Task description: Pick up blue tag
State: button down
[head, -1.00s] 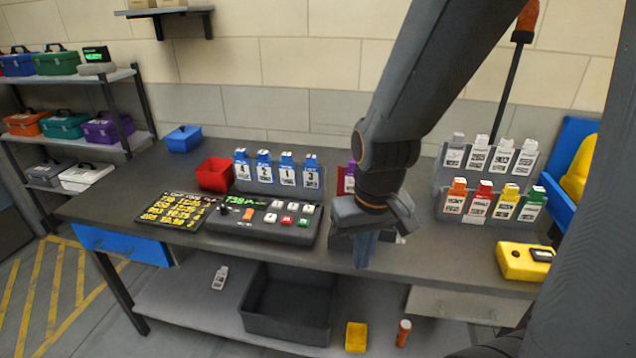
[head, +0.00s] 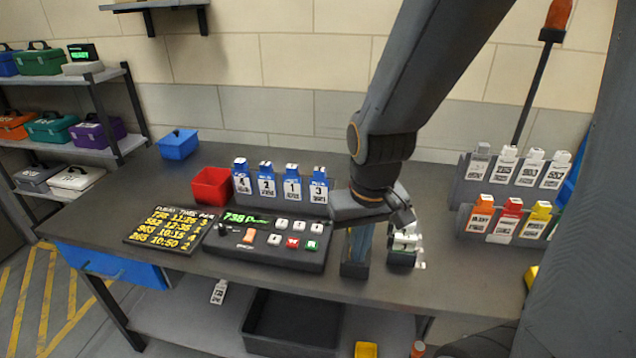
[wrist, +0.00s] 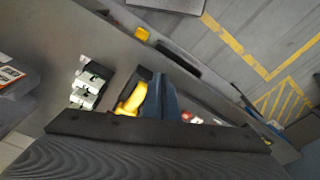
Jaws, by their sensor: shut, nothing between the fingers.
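Several blue tags with white number labels stand upright in a grey rack (head: 282,203) at the back of the workbench; the tags read 4 (head: 241,180), 2 (head: 267,186), 1 (head: 292,188) and 3 (head: 319,190). My gripper (head: 359,245) points down to the right of and nearer than this rack, apart from the tags. Its fingers are shut and empty, above or in front of a small dark stand (head: 355,269). In the wrist view my gripper (wrist: 172,98) shows beside a yellow item (wrist: 132,100) in a dark holder. No blue tag is clear in the wrist view.
A control panel (head: 245,262) and a yellow-lettered board (head: 168,232) lie left of my gripper. A red bin (head: 211,186) and blue bin (head: 178,145) stand behind. White-and-green tags (head: 404,241) sit close right of it. Another tag rack (head: 488,222) stands at right.

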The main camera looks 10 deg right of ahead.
aim_at(321, 169)
dwell(0.3)
